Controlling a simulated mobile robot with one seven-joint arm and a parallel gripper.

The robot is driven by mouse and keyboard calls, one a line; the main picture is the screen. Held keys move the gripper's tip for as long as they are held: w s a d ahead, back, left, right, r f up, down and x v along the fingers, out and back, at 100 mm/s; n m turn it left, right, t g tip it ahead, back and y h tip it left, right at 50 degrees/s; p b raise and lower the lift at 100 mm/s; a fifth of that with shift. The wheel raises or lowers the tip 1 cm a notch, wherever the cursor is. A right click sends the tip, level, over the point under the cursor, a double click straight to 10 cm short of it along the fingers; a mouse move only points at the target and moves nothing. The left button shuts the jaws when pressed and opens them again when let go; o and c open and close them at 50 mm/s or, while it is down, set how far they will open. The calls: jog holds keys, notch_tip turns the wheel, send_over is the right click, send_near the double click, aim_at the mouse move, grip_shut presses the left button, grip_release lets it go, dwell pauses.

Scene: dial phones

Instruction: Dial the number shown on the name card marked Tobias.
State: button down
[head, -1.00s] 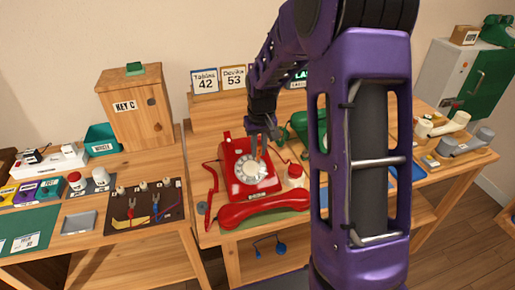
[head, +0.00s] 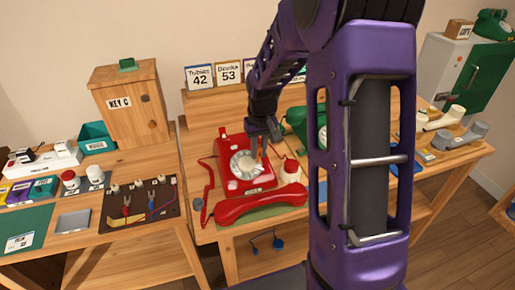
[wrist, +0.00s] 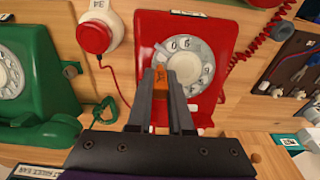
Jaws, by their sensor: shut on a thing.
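The name card marked Tobias (head: 199,77) stands on the shelf at the back and reads 42. The red phone (head: 230,148) stands on the middle table; its pale rotary dial (head: 245,164) faces up, and it also shows in the wrist view (wrist: 203,58). Its red handset (head: 262,204) lies off the phone, in front of it. My gripper (head: 262,146) is over the right side of the dial. In the wrist view my gripper (wrist: 161,95) is shut on a small orange piece (wrist: 160,76), whose tip overlaps the dial; I cannot tell whether it touches.
A green phone (head: 298,122) stands to the right, partly behind my arm. A Devika card (head: 228,73) reads 53. The left table holds a tool mat (head: 140,215) and a key cabinet (head: 130,105).

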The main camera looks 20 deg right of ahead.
jog(key=shift+s+f, duration=0.15)
jog(key=shift+s, duration=0.05)
jog(key=shift+s+f, duration=0.15)
jog(key=shift+s, duration=0.2)
jog(key=shift+s+r+p, duration=0.35)
jog(key=shift+r+p, duration=0.1)
jog(key=shift+r, duration=0.45)
jog(key=shift+w+a+r+p, duration=0.3)
jog(key=shift+w+r, duration=0.05)
jog(key=shift+w, duration=0.25)
jog(key=shift+w+a+r+p, duration=0.25)
jog(key=shift+w+r+p, duration=0.05)
jog(key=shift+w, duration=0.35)
jog(key=shift+w+a+r+p, duration=0.3)
jog(key=shift+w+r, duration=0.05)
jog(key=shift+w, duration=0.25)
jog(key=shift+w+f+b, duration=0.2)
jog(key=shift+f+b, duration=0.1)
jog(key=shift+f, duration=0.3)
